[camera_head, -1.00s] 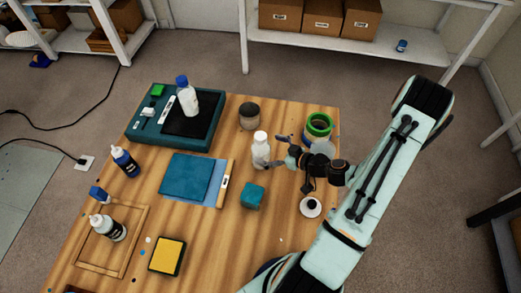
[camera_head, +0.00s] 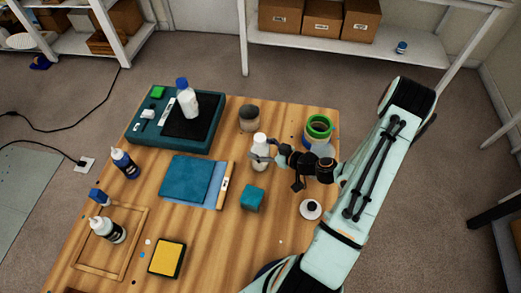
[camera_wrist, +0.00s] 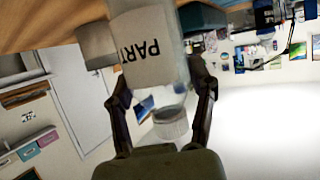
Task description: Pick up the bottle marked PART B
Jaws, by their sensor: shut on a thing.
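A white bottle (camera_head: 260,160) stands upright on the wooden table in the head view. My gripper (camera_head: 262,152) has its fingers around the bottle's upper part, reaching in from the right. In the wrist view the bottle (camera_wrist: 149,60) appears upside down between the two fingers of my gripper (camera_wrist: 161,92), with "PART" readable on its label; the letter after it is hidden. My gripper is shut on this bottle. Another white bottle, with a blue cap (camera_head: 188,103), stands on the teal and black scale (camera_head: 197,137) at the back left.
A dark-lidded jar (camera_head: 249,118) stands behind the held bottle, and green and clear containers (camera_head: 318,128) stand to its right. A teal cube (camera_head: 252,197) is in front. A blue cloth (camera_head: 187,178) and several small bottles lie or stand farther left.

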